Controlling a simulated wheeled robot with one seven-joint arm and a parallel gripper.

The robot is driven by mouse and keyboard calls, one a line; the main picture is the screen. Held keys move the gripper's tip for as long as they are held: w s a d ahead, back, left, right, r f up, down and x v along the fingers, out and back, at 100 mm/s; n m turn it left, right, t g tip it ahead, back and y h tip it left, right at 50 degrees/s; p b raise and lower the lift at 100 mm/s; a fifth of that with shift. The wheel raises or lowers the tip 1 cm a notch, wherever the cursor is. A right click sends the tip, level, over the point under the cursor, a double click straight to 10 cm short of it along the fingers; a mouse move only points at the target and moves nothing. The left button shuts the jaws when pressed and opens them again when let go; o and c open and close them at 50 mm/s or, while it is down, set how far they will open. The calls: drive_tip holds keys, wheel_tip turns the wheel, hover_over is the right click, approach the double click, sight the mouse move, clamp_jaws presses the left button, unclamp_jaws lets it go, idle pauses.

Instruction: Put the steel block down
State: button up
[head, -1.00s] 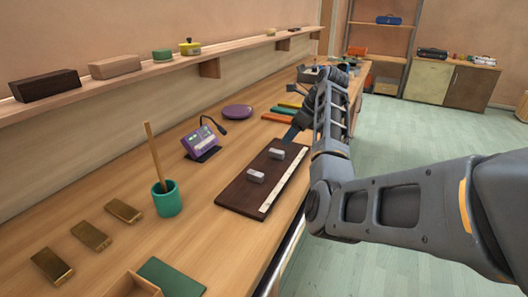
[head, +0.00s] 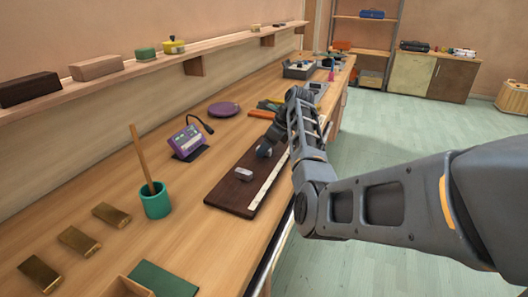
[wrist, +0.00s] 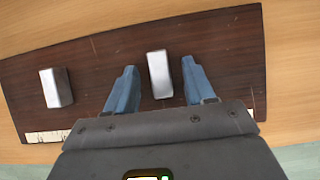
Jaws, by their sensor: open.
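Two small steel blocks lie on a dark wooden board with a pale strip along one edge (head: 222,197). In the wrist view one steel block (wrist: 160,74) is between the blue fingers of my gripper (wrist: 159,68), with a gap on each side. My gripper is open and not holding it. The other steel block (wrist: 56,88) lies on the board to the left, outside the fingers; in the head view it is the nearer block (head: 243,173). In the head view the farther block (head: 264,150) is partly hidden by my arm's end.
A purple device with a bent stalk (head: 186,142), a teal cup with a stick (head: 156,202) and several brass bars (head: 78,241) stand left of the board. A purple disc (head: 223,109) lies farther back. A wall shelf (head: 130,72) runs along the left. Bare bench lies around the board.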

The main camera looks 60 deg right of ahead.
clamp_jaws()
idle(0.3)
drive_tip(key=shift+r, duration=0.1)
drive_tip(key=shift+r, duration=0.45)
drive_tip(key=r, duration=0.2)
drive_tip(key=d+r, duration=0.1)
drive_tip(key=shift+s+r+b, duration=0.3)
drive_tip(key=shift+s+b, duration=0.05)
drive_tip(key=shift+b, duration=0.05)
drive_tip(key=s+d+r+b, duration=0.1)
drive_tip(key=s+d+r, duration=0.5)
drive_tip(key=s+d, duration=0.1)
drive_tip(key=shift+s+d+r, duration=0.2)
drive_tip(key=shift+s, duration=0.05)
